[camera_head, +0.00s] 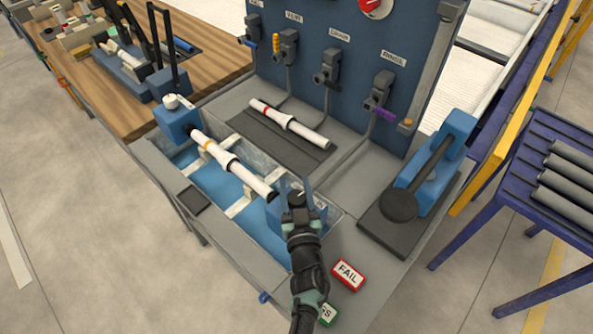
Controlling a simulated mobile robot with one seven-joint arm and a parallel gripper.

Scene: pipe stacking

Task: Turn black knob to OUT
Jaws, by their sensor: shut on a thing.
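A black knob (297,197) with a small pale mark sits at the blue end block (275,212) of the test trough. My gripper (299,212) reaches in from below and is shut on the knob. The wrist and fingers hide much of the block and knob, so I cannot read the knob's setting. A small pale label (321,205) beside the block is too small to read. A white pipe (246,176) with an orange band lies across the trough, its black end towards this block.
FAIL (348,274) and green (328,314) blocks lie right of my arm.

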